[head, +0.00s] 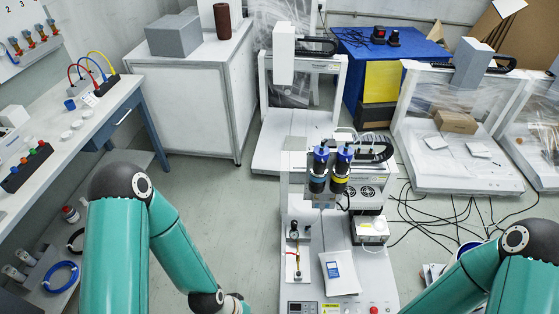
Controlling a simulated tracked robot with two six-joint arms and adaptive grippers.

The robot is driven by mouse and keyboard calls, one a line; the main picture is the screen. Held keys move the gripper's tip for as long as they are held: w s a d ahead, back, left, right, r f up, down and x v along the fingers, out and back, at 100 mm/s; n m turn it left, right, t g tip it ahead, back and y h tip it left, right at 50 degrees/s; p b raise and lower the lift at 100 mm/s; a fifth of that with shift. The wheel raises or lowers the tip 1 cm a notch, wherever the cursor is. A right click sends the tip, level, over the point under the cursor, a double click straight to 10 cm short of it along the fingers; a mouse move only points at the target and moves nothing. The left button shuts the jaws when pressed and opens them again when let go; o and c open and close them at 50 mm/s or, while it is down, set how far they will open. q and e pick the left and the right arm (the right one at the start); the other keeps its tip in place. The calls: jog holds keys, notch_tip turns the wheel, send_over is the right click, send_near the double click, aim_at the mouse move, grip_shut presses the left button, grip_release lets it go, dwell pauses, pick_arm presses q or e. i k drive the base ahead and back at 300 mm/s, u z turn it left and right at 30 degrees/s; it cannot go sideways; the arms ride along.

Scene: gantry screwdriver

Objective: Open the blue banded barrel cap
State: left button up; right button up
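Two dark barrels with blue caps hang side by side on the front gantry machine (300,222). The left barrel (317,184) seems to carry a blue band, though it is small and hard to make out. Its blue cap (320,153) sits on top. The right barrel (339,185) shows a yellow band and has its own blue cap (345,153). No gripper touches either barrel. My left arm reaches down to the bottom edge, left of the machine, and its gripper is out of the frame. My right arm is at the lower right, and its gripper is also out of the frame.
A white packet with a blue label (338,272) lies on the machine's base. A white box (372,230) stands right of the barrels. Black cables (455,218) lie on the floor at right. A workbench (105,125) runs along the left. More gantry machines stand behind.

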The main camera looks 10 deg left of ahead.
aim_at(319, 155)
jog(key=z, duration=1.55)
jog(key=i, duration=0.1)
jog(key=u, duration=2.45)
jog(key=k, duration=1.5)
jog(key=z, duration=0.25)
jog(key=i, duration=1.65)
